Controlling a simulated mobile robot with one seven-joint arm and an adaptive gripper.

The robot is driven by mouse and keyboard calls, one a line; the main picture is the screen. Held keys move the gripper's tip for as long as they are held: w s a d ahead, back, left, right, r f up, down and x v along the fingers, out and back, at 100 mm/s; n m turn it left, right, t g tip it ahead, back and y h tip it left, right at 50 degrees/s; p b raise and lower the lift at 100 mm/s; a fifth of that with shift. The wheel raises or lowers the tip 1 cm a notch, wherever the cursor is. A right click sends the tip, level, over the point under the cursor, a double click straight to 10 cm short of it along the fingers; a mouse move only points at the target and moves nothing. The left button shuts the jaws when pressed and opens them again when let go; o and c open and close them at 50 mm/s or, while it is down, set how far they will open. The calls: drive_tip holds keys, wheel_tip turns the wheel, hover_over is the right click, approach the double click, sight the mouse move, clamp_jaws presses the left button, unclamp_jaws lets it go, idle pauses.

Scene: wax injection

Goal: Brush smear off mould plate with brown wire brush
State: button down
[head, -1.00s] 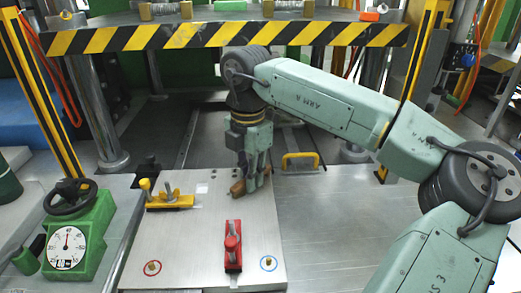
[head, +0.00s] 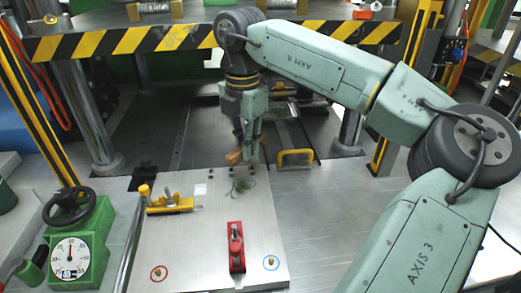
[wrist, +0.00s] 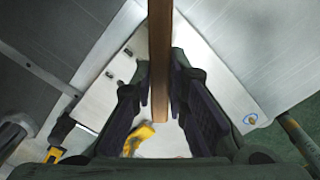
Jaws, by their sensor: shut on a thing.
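The mould plate (head: 195,240) is a flat pale metal plate on the bench, also visible in the wrist view (wrist: 220,82). A greenish smear (head: 243,185) lies near its back edge, right of middle. My gripper (head: 247,152) is beyond that back edge, behind the smear. It is shut on the brown wire brush (head: 233,158), whose brown handle (wrist: 160,65) runs between the fingers in the wrist view. The brush looks apart from the smear. Its bristles are hidden, and its height above the plate is hard to tell.
A red clamp (head: 236,247) and a yellow clamp (head: 168,202) stand on the plate. A yellow handle (head: 295,158) is right of my gripper. A green dial gauge (head: 78,245) stands left. A striped beam (head: 120,40) crosses behind.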

drive_tip(key=shift+r+p, duration=0.45)
drive_tip(key=shift+r, duration=0.5)
